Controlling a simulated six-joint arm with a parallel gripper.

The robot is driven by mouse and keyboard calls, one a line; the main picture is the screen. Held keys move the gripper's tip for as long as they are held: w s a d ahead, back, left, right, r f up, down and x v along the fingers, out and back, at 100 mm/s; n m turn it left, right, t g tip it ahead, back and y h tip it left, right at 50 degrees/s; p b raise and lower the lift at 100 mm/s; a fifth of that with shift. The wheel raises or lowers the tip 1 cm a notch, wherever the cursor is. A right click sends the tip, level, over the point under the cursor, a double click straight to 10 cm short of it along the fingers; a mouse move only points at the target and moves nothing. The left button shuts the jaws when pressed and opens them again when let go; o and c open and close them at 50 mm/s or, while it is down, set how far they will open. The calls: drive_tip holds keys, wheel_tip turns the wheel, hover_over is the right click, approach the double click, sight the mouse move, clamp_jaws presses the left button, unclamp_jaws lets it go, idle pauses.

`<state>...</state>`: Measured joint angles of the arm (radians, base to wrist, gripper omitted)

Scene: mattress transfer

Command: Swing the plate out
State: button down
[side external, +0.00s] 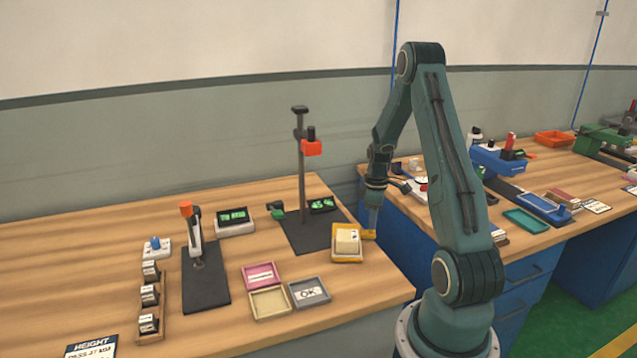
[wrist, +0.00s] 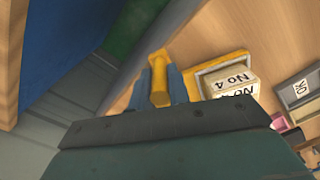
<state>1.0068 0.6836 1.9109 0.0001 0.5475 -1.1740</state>
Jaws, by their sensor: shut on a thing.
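A yellow plate (side external: 346,258) with a raised rim lies at the right side of the left bench, by the foot of the dark stand. A cream block (side external: 347,240) sits on it; in the wrist view the block (wrist: 228,87) is marked "No 4". My gripper (side external: 371,230) points down at the plate's right side. In the wrist view my gripper (wrist: 161,88) is shut on the plate's yellow handle, with a blue-grey finger on each side. The yellow plate (wrist: 243,57) shows beside the fingers; its near side is hidden by my gripper's body.
The dark stand (side external: 304,180) with a post and red-orange head rises just behind the plate. Pink (side external: 262,276), cream (side external: 269,302) and grey "OK" (side external: 309,292) trays lie at front left. A gap separates this bench from the right bench (side external: 540,235).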

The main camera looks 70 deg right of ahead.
drive_tip(key=shift+w+d+n, duration=0.15)
drive_tip(key=shift+d+n, duration=0.85)
drive_tip(key=shift+n, duration=0.4)
drive_tip(key=shift+d, duration=0.1)
drive_tip(key=c, duration=1.3)
unclamp_jaws()
drive_tip(key=shift+r, duration=0.1)
wheel_tip(320, 180, up, 14)
drive_tip(key=shift+f, duration=0.15)
